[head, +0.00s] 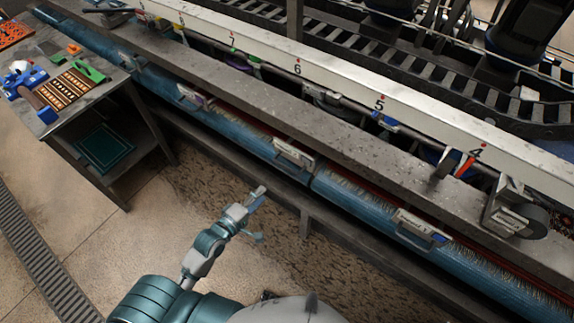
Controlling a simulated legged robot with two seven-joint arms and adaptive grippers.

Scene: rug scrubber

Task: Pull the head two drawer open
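Long blue drawer-like troughs with bristles run along the machine front below a grey ledge. One metal handle (294,157) sits at the middle, another handle (421,229) at the right, and a further handle (191,97) at the upper left. The white rail (340,88) above carries the numbers 7, 6, 5 and 4; no 2 is readable, so I cannot tell which drawer is head two. My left gripper (261,214) is open and empty, in front of the troughs and apart from the handles. My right gripper is not in view.
A metal workbench (112,84) with brushes, blocks and tools stands at the left, with a teal tray (104,148) on its lower shelf. A floor drain grate (40,250) is at the lower left. The floor between the bench and my arm is clear.

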